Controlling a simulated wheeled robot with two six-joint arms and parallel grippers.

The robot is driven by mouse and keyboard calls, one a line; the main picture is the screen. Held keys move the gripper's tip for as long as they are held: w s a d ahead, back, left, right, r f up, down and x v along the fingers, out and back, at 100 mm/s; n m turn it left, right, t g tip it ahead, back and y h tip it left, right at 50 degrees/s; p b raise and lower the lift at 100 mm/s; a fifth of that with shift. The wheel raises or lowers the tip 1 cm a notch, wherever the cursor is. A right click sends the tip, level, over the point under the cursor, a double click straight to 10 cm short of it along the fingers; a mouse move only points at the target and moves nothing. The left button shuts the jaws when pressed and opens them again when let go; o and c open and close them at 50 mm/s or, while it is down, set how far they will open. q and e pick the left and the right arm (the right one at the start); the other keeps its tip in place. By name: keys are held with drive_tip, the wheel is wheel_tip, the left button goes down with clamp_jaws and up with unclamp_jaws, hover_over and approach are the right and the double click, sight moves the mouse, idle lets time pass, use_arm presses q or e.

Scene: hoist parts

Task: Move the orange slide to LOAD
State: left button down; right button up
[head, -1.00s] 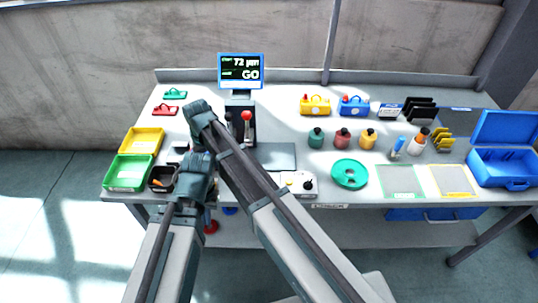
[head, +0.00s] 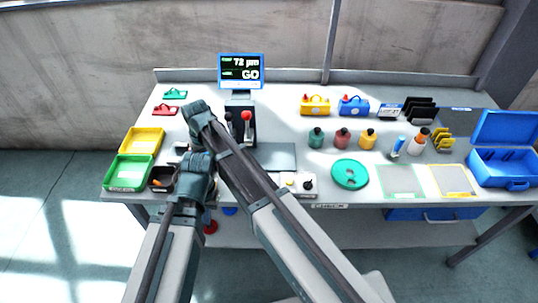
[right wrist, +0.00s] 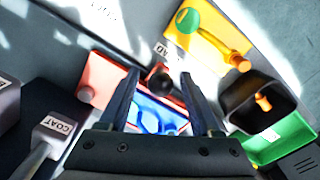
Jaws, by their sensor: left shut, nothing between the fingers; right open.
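In the right wrist view a salmon-orange plate (right wrist: 101,76), which looks like the orange slide, lies behind my fingers; part of it is hidden. A dark round knob (right wrist: 160,80) stands between the fingertips of my right gripper (right wrist: 158,74). That gripper is open; I cannot tell whether the fingers touch the knob. A partly hidden label ending in "AD" (right wrist: 163,49) is just beyond the knob. In the head view my left gripper (head: 197,160) is shut and empty near the bench's left side. My right forearm crosses the station and hides the slide there.
A blue part (right wrist: 155,113) shows between my right fingers. A block marked COAT (right wrist: 55,127) is at left, a yellow tray (right wrist: 208,35), dark bin (right wrist: 258,98) and green tray (right wrist: 284,140) at right. In the head view a red-knobbed lever (head: 247,117) stands near my right arm.

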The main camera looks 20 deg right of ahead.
wheel_tip(320, 180, up, 9)
drive_tip(key=p, duration=0.9)
drive_tip(key=shift+r, duration=0.15)
wheel_tip(320, 180, up, 14)
drive_tip(key=p, duration=1.4)
drive_tip(key=s+d+f+b, duration=0.4)
drive_tip(key=s, duration=0.6)
drive_tip(key=s+d+f+n+h+b, duration=0.1)
drive_tip(key=s+d+f+b, duration=0.3)
drive_tip(key=s, duration=0.6)
drive_tip(key=shift+d+f+b, duration=0.35)
drive_tip(key=shift+f+b, duration=0.1)
drive_tip(key=shift+f, duration=0.1)
